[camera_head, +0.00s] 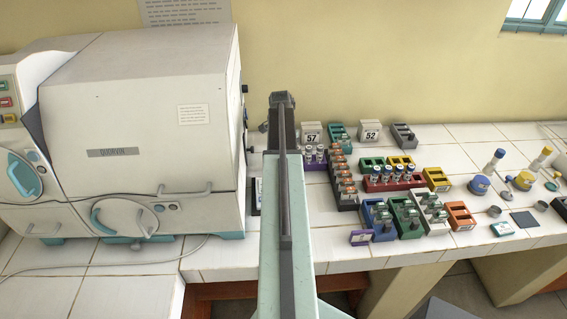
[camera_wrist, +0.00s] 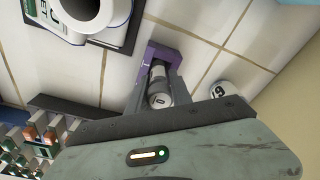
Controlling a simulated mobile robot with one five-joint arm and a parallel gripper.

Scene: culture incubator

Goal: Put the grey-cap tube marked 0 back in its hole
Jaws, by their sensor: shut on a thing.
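My gripper (camera_wrist: 159,92) is shut on a tube (camera_wrist: 158,74) in the wrist view. The tube's pale grey cap (camera_wrist: 160,100) faces the camera and bears a small dark mark, too small to read surely. A purple rack (camera_wrist: 182,62) lies just beyond the fingertips, around the tube's far end in the picture. I cannot tell whether that end is in a hole or only above it. In the head view my arm hides the gripper and the tube.
A white device on a dark plate (camera_wrist: 128,38) is at upper left, and racks of tubes (camera_wrist: 30,140) at lower left. The big incubator (camera_head: 150,110) stands left of my arm.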

